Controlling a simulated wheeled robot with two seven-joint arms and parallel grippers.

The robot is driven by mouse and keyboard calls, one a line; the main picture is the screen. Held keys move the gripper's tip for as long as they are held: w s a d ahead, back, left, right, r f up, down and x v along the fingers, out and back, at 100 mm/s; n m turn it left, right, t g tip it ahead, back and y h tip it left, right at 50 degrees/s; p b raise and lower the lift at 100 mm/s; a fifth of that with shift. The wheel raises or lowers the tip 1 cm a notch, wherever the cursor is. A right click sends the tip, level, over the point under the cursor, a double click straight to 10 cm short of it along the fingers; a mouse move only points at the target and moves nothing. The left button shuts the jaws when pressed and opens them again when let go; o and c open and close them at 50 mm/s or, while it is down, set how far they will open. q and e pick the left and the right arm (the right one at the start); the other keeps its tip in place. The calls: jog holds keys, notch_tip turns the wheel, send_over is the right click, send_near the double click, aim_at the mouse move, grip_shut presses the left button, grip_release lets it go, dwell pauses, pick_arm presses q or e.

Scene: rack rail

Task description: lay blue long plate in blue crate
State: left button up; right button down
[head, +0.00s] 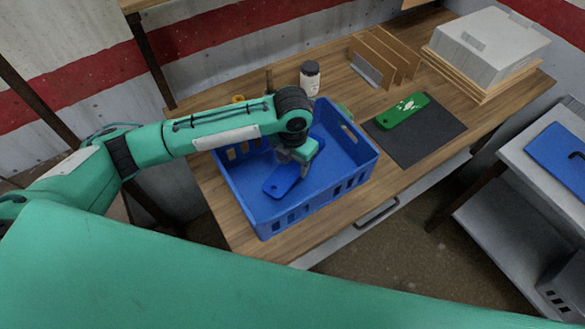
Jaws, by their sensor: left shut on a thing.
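The blue crate (346,179) stands on the wooden table, open at the top, with slots in its walls. My left gripper (292,164) reaches down inside the crate and is shut on the blue long plate (280,182). The plate shows as a flat blue shape with a hole near its lower left end. Its upper part is partly hidden by the gripper. I cannot tell whether the plate touches the crate floor. My right gripper is not in view.
A dark mat (428,139) with a green plate (402,111) lies right of the crate. A wooden rack (384,55) and a grey box (489,45) sit at the back. A side table with a blue panel (562,157) stands at right.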

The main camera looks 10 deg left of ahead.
aim_at(293, 166)
pick_arm(q)
notch_tip(293, 166, down, 4)
jog(key=shift+p, duration=0.4)
jog(key=shift+f, duration=0.15)
jog(key=shift+f, duration=0.1)
jog(key=o, duration=1.2)
jog(key=shift+c, duration=0.2)
notch_tip(293, 166, up, 12)
jog(key=b, duration=0.2)
jog(key=shift+b, duration=0.4)
